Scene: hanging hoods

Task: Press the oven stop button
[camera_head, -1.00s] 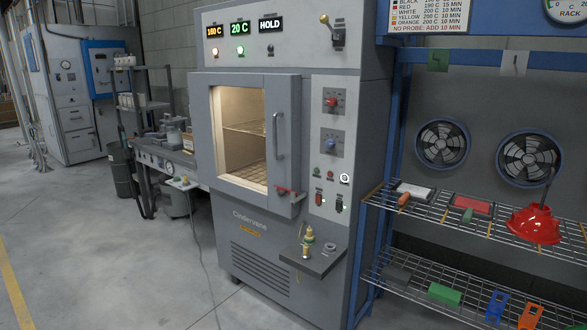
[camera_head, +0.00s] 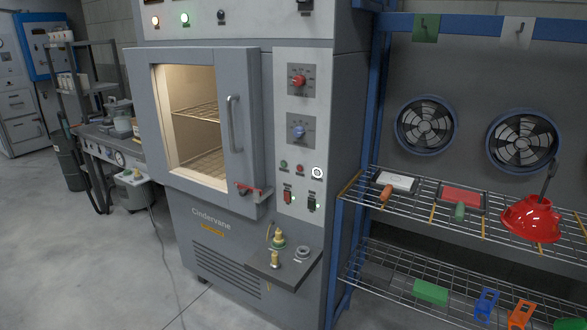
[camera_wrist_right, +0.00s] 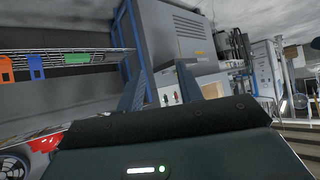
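The grey oven (camera_head: 215,220) stands in the middle of the head view, its window lit from inside and its door closed. To the right of the door is a control panel with a red knob (camera_head: 297,80), a blue knob (camera_head: 298,132), a small green button (camera_head: 283,164), a small red button (camera_head: 300,170) and a white-ringed round button (camera_head: 317,173). Their labels are too small to read. My right gripper (camera_wrist_right: 160,84) shows in the right wrist view, fingers apart and empty, away from the panel. My left gripper is not in view.
A small ledge (camera_head: 285,268) with brass fittings juts out below the panel. A red latch (camera_head: 248,190) and handle (camera_head: 233,125) are on the door. A wire shelf (camera_head: 400,205) with a red lamp-like dome (camera_head: 532,218) stands at right. The floor at left (camera_head: 90,260) is clear.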

